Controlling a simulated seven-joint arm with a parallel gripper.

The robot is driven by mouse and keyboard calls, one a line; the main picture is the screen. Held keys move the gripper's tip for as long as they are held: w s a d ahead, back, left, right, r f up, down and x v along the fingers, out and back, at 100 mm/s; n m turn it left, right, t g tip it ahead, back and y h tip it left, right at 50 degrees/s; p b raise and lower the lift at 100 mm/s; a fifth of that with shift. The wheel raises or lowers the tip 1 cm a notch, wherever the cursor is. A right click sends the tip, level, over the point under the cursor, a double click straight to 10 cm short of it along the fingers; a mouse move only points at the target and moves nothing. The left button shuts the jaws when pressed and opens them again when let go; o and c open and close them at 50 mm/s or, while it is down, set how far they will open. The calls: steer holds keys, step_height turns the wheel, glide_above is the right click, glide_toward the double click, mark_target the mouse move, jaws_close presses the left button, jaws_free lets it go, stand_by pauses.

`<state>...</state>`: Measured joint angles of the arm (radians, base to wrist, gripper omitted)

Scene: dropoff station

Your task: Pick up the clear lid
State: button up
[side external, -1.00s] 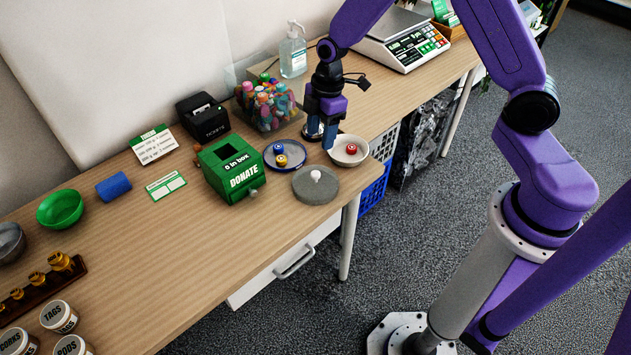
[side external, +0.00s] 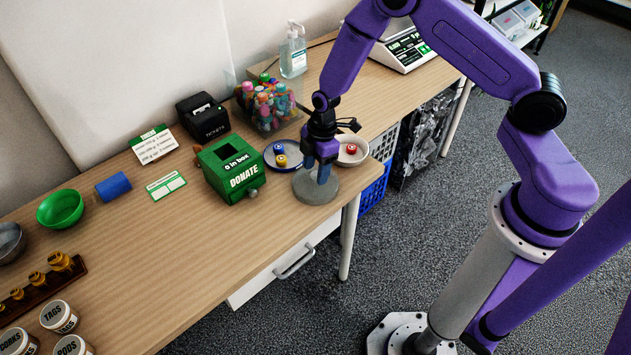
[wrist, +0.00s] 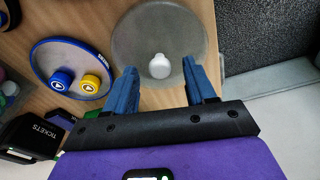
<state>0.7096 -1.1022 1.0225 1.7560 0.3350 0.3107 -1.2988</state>
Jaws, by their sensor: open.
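The clear lid (side external: 312,192) is a round greyish see-through disc lying on the table near its front edge. In the wrist view the lid (wrist: 135,40) shows a white knob (wrist: 159,66) at its middle. My gripper (side external: 318,181) is over the lid in the side view, its fingers pointing down and covering the knob there. In the wrist view my gripper (wrist: 158,80) has its two blue fingers apart, one on each side of the knob, with nothing held. I cannot tell whether the fingertips touch the lid.
A blue-rimmed plate (side external: 270,158) with a blue and a yellow piece lies behind the lid. A white bowl (side external: 361,160) with a red piece is to its right, and the green donate box (side external: 226,181) to its left. The table's front edge is close.

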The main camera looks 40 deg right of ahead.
steer(key=shift+f, duration=0.35)
jaws_close()
